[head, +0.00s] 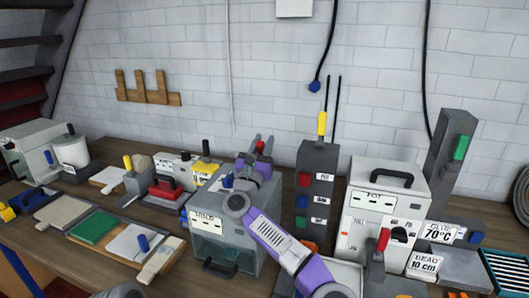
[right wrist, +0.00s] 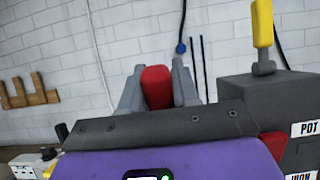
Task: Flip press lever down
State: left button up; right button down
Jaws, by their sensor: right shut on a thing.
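My right gripper (head: 259,147) is above the grey box-shaped machine (head: 212,237) with a dark front window, at the middle of the bench. Its fingers are shut on a red handle (head: 260,147); in the right wrist view the red handle (right wrist: 157,88) stands upright between the two grey fingers. What lies below the handle is hidden by my gripper, so I cannot tell what it is fixed to. I cannot tell for certain which lever is the press lever. My left gripper is not in view.
A dark column (head: 316,185) with an upright yellow lever (head: 322,123) stands right of my gripper. Further right are a white POT box (head: 388,190), a red lever (head: 383,239) and a tall grey post (head: 447,165). Boards and a green pad (head: 93,227) lie left.

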jog(key=shift+s, duration=0.15)
jog(key=c, duration=0.9)
grip_release()
jog(key=shift+f, duration=0.1)
jog(key=shift+s+a+f+b, duration=0.25)
jog(key=shift+s+b, duration=0.2)
jog(key=shift+s, duration=0.05)
jog(key=shift+b+v, duration=0.7)
jog(key=shift+v, duration=2.5)
